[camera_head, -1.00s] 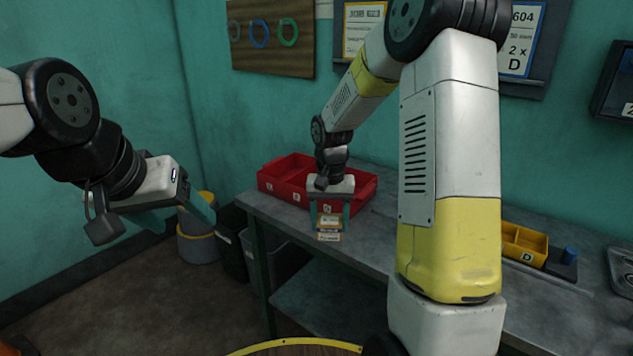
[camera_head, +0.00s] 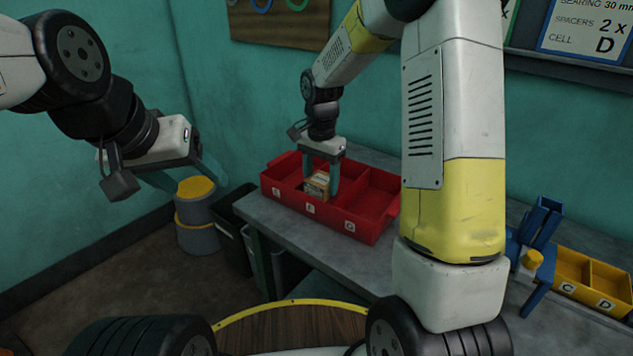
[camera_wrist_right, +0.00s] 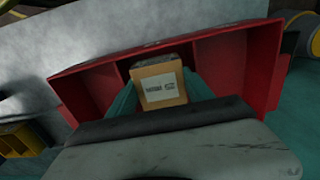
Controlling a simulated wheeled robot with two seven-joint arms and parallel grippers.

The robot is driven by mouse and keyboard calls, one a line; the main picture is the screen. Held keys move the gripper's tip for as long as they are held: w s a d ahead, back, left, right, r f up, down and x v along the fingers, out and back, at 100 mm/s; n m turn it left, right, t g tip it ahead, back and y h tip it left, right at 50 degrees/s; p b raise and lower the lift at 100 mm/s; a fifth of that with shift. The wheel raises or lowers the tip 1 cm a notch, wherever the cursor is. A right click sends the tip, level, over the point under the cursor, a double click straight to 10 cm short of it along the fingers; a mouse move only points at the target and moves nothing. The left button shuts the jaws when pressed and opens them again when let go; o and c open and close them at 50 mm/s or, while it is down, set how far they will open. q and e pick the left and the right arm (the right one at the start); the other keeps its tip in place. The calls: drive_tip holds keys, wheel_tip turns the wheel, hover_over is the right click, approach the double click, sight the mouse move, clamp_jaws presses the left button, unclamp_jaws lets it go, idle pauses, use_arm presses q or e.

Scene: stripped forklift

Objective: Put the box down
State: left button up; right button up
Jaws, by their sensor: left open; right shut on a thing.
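The small tan cardboard box (camera_head: 317,185) with a pale printed label is held between the teal fingers of my right gripper (camera_head: 321,178). The box also shows upright in the right wrist view (camera_wrist_right: 160,86), with a finger on each side. It is at the middle compartment, marked F, of the red tray (camera_head: 366,228). Its lower part is hidden behind the tray's front wall in the head view, so I cannot tell if it touches the tray floor. My left gripper (camera_head: 187,177) is open and empty, off to the left, away from the bench.
The red tray stands on the grey bench (camera_head: 318,250); its E and G compartments look empty. A yellow bin (camera_head: 585,280) marked C and D and a blue fixture (camera_head: 537,240) are at the right. Grey-and-yellow buckets (camera_head: 196,215) stand on the floor left of the bench.

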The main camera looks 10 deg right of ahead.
drive_tip(key=shift+f, duration=2.55)
drive_tip(key=o, duration=1.4)
drive_tip(key=shift+f, duration=0.15)
